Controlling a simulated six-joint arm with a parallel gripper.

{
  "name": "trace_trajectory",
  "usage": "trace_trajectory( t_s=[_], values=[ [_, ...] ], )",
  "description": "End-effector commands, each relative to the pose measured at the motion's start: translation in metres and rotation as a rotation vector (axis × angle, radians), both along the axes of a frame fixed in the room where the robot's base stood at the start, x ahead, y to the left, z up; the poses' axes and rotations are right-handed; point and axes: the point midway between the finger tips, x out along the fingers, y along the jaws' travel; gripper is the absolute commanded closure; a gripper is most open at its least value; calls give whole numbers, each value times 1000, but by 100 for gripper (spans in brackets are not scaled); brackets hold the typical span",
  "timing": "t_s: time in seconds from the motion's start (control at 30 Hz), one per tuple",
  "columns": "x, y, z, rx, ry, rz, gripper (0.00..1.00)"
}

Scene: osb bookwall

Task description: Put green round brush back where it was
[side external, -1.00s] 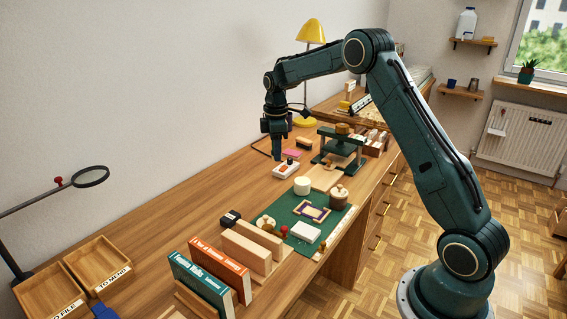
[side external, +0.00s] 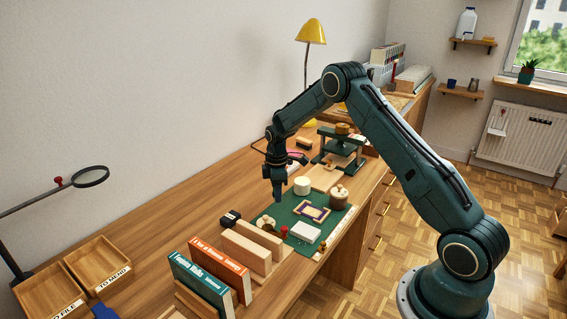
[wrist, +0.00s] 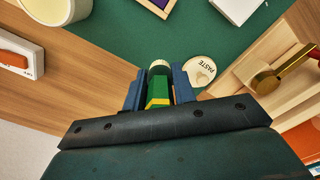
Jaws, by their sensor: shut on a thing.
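My gripper (side external: 278,196) is shut on the green round brush, pointing down over the left back edge of the green mat (side external: 318,203). In the wrist view the brush (wrist: 158,92) shows as a green body with a yellow band and a pale round end, between the two blue fingers. In the side view I cannot make the brush out from the fingers. The gap between the brush and the mat is hard to judge. A round pale piece marked PASTE (wrist: 200,72) lies just right of the fingertips in the wrist view.
A white pot (side external: 302,186) and a lidded brown pot (side external: 339,197) stand nearby on the mat. A white block (side external: 305,232) lies near the front. Wooden blocks (side external: 247,251) and upright books (side external: 219,268) stand in front of the gripper.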

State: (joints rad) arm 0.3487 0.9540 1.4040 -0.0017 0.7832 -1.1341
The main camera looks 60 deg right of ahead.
Motion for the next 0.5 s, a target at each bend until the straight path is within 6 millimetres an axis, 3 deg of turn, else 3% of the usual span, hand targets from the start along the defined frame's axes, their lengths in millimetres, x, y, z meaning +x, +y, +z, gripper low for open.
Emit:
trace_trajectory(
  t_s=[0.27,0.5],
  values=[
    [0,0,-5,0,0,0,96],
    [0,0,-29,1,2,0,96]
  ],
)
